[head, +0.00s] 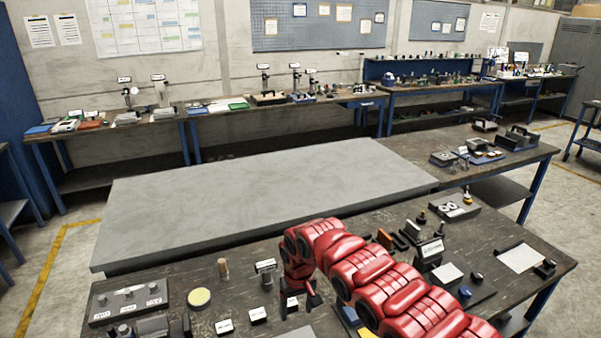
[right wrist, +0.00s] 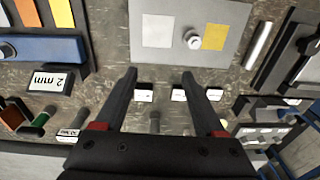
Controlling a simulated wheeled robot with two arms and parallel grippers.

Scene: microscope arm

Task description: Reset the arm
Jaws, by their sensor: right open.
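My right arm reaches in from the bottom right of the head view, and its gripper (head: 301,299) hangs low over the front workbench (head: 350,216). In the right wrist view the right gripper (right wrist: 160,75) is open, with two black fingers apart and nothing held between them. Beyond the fingertips lies a grey plate (right wrist: 167,50) with a white square, a yellow square and a round knob (right wrist: 193,40). Small white label cards (right wrist: 144,96) stand near the fingers. I cannot pick out a microscope arm with certainty. My left gripper is not in view.
A yellow-topped disc (head: 199,297), a wooden peg (head: 223,268) and a grey block with knobs (head: 127,302) stand left of the gripper. Dark fixtures crowd the bench to the right. A broad, bare grey slab (head: 250,195) lies behind.

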